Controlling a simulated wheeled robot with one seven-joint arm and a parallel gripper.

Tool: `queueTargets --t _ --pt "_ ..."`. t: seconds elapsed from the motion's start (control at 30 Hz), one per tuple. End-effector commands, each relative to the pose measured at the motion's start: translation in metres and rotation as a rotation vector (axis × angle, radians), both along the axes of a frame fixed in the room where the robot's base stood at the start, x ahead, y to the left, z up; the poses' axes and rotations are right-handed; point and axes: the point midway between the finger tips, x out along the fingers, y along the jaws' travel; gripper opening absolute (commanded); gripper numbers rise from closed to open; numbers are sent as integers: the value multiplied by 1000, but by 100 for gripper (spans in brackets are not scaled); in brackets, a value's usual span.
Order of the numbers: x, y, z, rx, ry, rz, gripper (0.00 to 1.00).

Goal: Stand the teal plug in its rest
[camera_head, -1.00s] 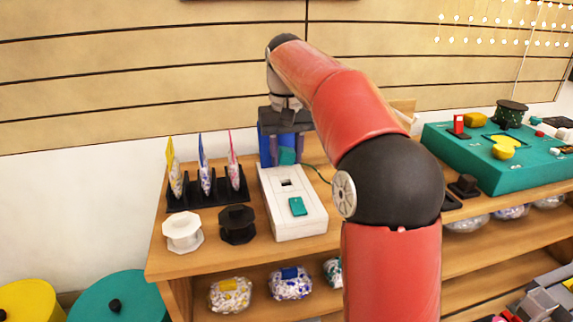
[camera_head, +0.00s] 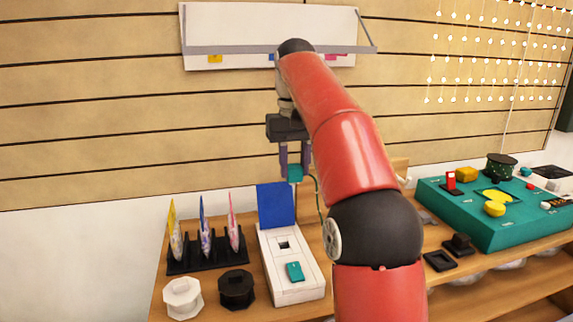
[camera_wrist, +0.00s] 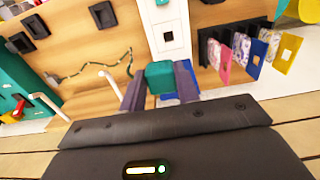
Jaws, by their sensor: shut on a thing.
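My gripper (camera_head: 295,168) is shut on the teal plug (camera_head: 295,173). The plug also shows between the fingers in the wrist view (camera_wrist: 160,78). It hangs in the air above the white box (camera_head: 294,292) and its upright blue panel (camera_head: 276,206). A thin green cable (camera_head: 318,195) runs down beside my arm. The white box has a dark square socket (camera_head: 283,244) and a teal rocker (camera_head: 295,271). I cannot tell which piece is the rest.
A black rack (camera_head: 208,255) with several upright packets stands left of the box. A white spool (camera_head: 183,297) and a black spool (camera_head: 236,289) are in front of it. A teal console (camera_head: 490,215) fills the right. A white wall board (camera_head: 270,30) hangs behind.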

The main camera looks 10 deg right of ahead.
Motion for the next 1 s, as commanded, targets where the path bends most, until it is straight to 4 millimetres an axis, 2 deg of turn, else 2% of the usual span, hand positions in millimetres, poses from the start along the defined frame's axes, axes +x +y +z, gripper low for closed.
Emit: queueTargets --t 1.0 --pt "-18 -99 -71 0 -1 -2 0"
